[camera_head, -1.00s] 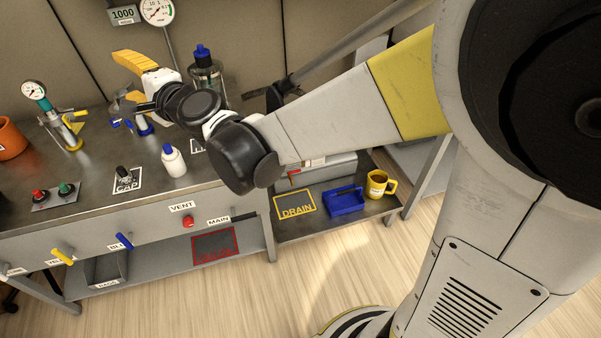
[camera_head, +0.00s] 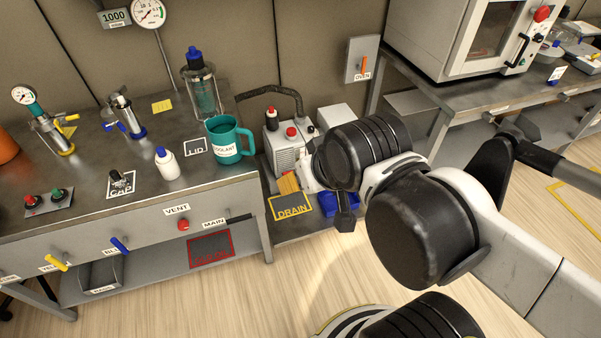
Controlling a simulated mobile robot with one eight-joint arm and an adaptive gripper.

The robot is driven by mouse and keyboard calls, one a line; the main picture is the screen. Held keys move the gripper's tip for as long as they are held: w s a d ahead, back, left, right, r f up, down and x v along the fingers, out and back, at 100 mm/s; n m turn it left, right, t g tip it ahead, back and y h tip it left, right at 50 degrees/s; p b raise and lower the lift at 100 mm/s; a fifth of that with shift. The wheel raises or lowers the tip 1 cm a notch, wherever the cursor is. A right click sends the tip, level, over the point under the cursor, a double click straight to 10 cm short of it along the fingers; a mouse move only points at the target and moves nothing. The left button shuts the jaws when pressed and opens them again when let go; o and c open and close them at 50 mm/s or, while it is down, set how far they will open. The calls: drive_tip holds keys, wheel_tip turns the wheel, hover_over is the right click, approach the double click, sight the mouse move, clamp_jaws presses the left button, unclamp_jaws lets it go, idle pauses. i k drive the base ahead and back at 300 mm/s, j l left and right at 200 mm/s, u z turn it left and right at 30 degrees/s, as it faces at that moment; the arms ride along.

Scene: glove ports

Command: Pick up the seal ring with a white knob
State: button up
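I cannot make out a seal ring with a white knob in this view. A blue tray (camera_head: 327,203) on that shelf is partly hidden by my arm.
The bench at left holds a teal COOLANT mug (camera_head: 228,141), a white bottle (camera_head: 167,163), a glass vessel (camera_head: 203,90) with a blue top and metal fittings. An oven (camera_head: 470,40) sits at the back right.

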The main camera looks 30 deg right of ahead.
sight(122, 103)
drive_tip(key=i+j+z, duration=0.35)
drive_tip(key=j, duration=0.2)
drive_tip(key=i+j+z, duration=0.15)
drive_tip(key=j, duration=0.15)
drive_tip(key=i+j+z, duration=0.15)
drive_tip(key=j, duration=0.2)
